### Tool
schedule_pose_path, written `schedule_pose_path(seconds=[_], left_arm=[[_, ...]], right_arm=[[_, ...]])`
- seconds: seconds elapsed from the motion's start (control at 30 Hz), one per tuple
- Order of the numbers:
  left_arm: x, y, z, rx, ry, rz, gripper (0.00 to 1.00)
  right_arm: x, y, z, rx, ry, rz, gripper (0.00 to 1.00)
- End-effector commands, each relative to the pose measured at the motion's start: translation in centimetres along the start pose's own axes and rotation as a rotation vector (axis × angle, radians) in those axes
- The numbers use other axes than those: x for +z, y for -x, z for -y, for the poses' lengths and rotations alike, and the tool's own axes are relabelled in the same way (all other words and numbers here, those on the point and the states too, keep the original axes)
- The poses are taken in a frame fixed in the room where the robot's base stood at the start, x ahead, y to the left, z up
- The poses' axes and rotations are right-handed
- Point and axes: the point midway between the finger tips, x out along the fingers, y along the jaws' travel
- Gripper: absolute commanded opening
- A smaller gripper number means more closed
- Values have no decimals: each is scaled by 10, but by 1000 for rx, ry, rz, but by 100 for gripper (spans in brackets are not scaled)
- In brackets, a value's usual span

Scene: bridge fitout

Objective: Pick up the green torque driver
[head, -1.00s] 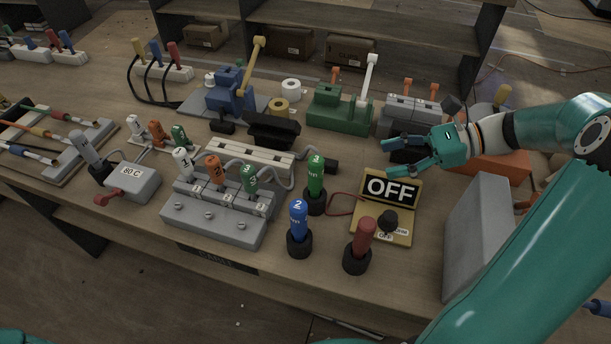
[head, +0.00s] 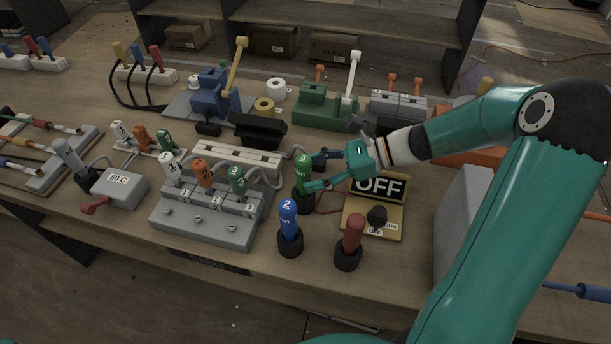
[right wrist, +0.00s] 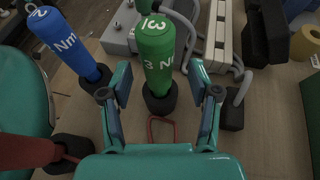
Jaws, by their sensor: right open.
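The green torque driver (head: 302,175), marked 3, stands upright in a black base on the workbench. In the right wrist view the green driver (right wrist: 157,55) rises between the two fingers. My right gripper (head: 314,170) is open, with its fingers on either side of the driver; I cannot tell whether they touch it. The right gripper's fingers also show in the wrist view (right wrist: 162,100). My left gripper is not in view.
A blue driver (head: 289,222) and a red-handled driver (head: 353,234) stand close in front. The OFF sign panel (head: 360,215) is just right. A grey block (head: 205,223) with numbered plugs stands left. A grey box (head: 462,225) stands further right.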

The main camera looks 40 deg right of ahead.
Motion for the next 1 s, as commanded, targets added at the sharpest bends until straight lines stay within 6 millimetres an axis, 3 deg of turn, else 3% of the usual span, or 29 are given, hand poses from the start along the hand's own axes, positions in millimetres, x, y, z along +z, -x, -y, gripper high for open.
schedule_pose_path(seconds=[0.2,0.47,0.83,1.0], left_arm=[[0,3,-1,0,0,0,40],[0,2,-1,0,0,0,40],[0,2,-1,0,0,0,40],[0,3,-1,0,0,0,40]], right_arm=[[2,-27,-2,3,0,1,61],[1,-30,-2,0,1,0,61],[1,-30,-1,0,1,0,1],[2,-29,-1,0,1,1,0]])
